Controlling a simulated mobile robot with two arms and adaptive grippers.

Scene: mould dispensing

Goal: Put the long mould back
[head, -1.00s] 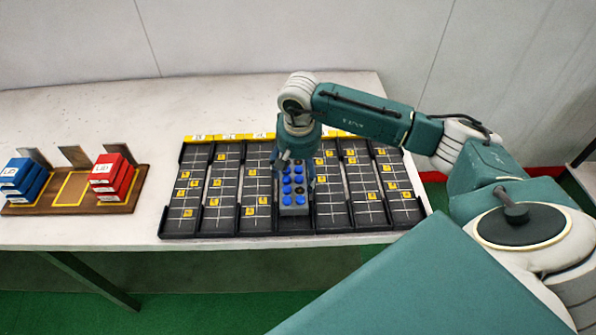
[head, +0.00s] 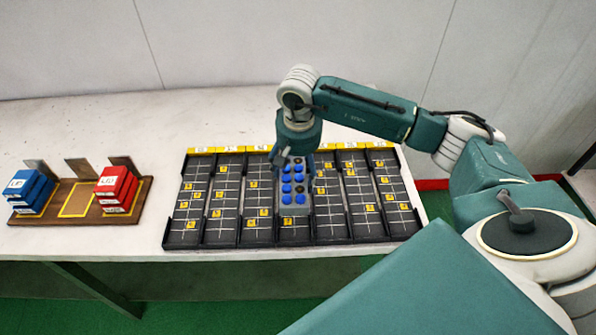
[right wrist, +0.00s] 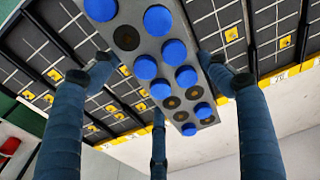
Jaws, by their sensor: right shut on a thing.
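The long mould (head: 292,205) is a narrow grey block with rows of blue round studs and some dark empty holes. It is over the middle column of the black tray (head: 208,237), its lower end clear of the tray's front edge, where bare tray and a yellow tile show. It seems to be raised above the tray. My right gripper (head: 294,165) comes down from above and is shut on its far part. In the right wrist view the fingers (right wrist: 157,77) flank the mould (right wrist: 147,67) on both sides. My left gripper is not in view.
The tray has several black columns with white grid lines and small yellow tiles, and yellow labels along its back edge. A wooden stand (head: 76,213) with blue blocks (head: 30,190) and red blocks (head: 116,188) is at the left. White table is bare between stand and tray.

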